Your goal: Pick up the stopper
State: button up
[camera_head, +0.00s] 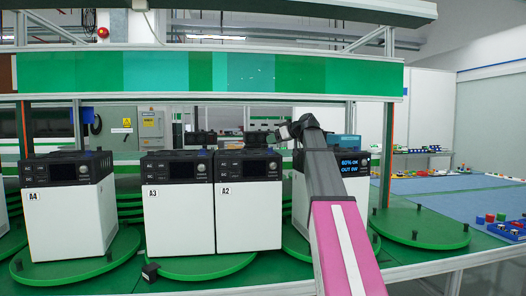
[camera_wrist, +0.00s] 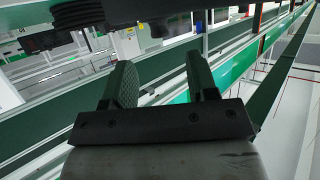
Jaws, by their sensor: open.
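A small black block (camera_head: 150,272), which may be the stopper, sits at the front edge of the turntable under the units A3 and A2. I cannot tell for certain that it is the stopper. My gripper (camera_wrist: 160,76) is open in the wrist view, with nothing between its two dark fingers. In the head view my arm reaches up and away, and its end (camera_head: 285,131) is above the white units, far from the black block. The block does not show clearly in the wrist view.
White units with black tops, A4 (camera_head: 70,215), A3 (camera_head: 178,215) and A2 (camera_head: 250,215), stand on green turntables. A right turntable (camera_head: 420,226) holds short black pegs. A green overhead beam (camera_head: 200,72) spans above. Small coloured parts (camera_head: 490,218) lie at right.

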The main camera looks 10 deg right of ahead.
aim_at(266, 149)
jog(key=x, duration=0.5)
jog(key=shift+a+f, duration=0.1)
jog(key=shift+f, duration=0.05)
jog(key=c, duration=0.6)
